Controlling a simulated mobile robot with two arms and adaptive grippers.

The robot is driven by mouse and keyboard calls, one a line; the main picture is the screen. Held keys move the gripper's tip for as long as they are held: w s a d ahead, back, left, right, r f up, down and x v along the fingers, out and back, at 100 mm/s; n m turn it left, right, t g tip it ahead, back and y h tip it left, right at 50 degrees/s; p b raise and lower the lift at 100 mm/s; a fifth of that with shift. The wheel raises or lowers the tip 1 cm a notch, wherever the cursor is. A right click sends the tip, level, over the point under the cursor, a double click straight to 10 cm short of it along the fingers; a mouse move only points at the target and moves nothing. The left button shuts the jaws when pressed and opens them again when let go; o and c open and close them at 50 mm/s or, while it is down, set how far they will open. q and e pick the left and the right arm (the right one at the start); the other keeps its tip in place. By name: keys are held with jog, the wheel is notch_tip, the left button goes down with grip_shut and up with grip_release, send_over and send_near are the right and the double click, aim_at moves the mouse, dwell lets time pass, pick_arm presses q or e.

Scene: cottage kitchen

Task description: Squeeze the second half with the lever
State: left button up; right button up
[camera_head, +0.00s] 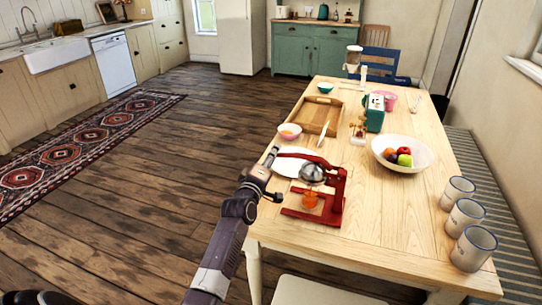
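A red lever juicer (338,192) stands near the front left edge of the wooden table. Its silver pressing cup (312,173) sits over an orange-filled glass (310,199). The red lever (304,157) is low and reaches left across the cup. My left gripper (271,157) is at the lever's left end, over the table's left edge. It appears to touch the lever, but its fingers are too small to tell whether they are shut on it. No orange half shows; the inside of the cup is hidden. My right gripper is out of view.
A wooden tray (308,115), fruit bowl (420,161) and several mugs (458,190) are also on the table (385,215). The front middle is clear.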

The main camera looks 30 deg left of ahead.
pick_arm(q)
jog(key=shift+s+d, duration=0.1)
jog(key=v, duration=1.1)
jog(key=shift+s, duration=0.4)
jog(key=shift+c, duration=0.3)
